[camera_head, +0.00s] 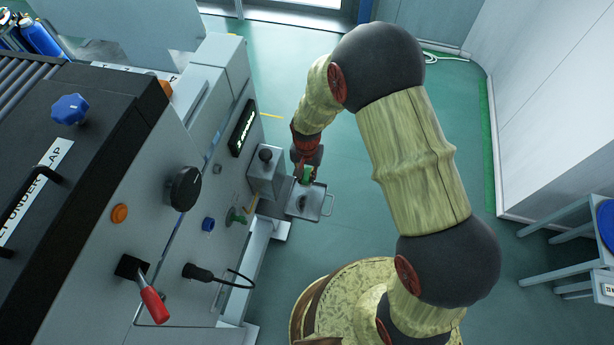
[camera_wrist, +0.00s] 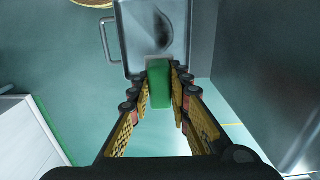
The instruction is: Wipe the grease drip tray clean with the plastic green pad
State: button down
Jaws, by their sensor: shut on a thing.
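The plastic green pad (camera_wrist: 159,84) is held between the fingers of my gripper (camera_wrist: 160,85), which is shut on it. The grease drip tray (camera_wrist: 128,38) is a grey metal tray with a handle, at the top of the wrist view. A dark smear (camera_wrist: 163,30) marks its floor. The pad's far end overlaps the tray's near edge in the wrist view; I cannot tell whether it touches. In the head view, my gripper (camera_head: 304,178) is at the tray (camera_head: 304,211), with a bit of green showing between the fingers. The dark mark also shows there.
A grey box (camera_head: 266,180) is beside the tray. Open green floor lies to the right.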

jog(key=shift+s+a, duration=0.1)
jog(key=shift+f+b, duration=2.2)
jog(key=shift+f, duration=1.7)
jog(key=shift+f+b, duration=0.35)
jog(key=shift+f, duration=0.25)
jog(key=shift+s+a+r+p, duration=0.1)
jog(key=shift+s+a+p, duration=0.1)
jog(key=shift+s, duration=0.35)
jog(key=shift+s+a+r+p, duration=0.1)
jog(key=shift+s+a+p, duration=0.1)
jog(key=shift+s, duration=0.35)
jog(key=shift+s+a+f, duration=0.15)
jog(key=shift+s+a, duration=0.05)
jog(key=shift+s, duration=0.45)
jog(key=shift+s+a+f, duration=0.1)
jog(key=shift+s+a, duration=0.05)
jog(key=shift+s, duration=0.45)
jog(key=shift+s, duration=0.1)
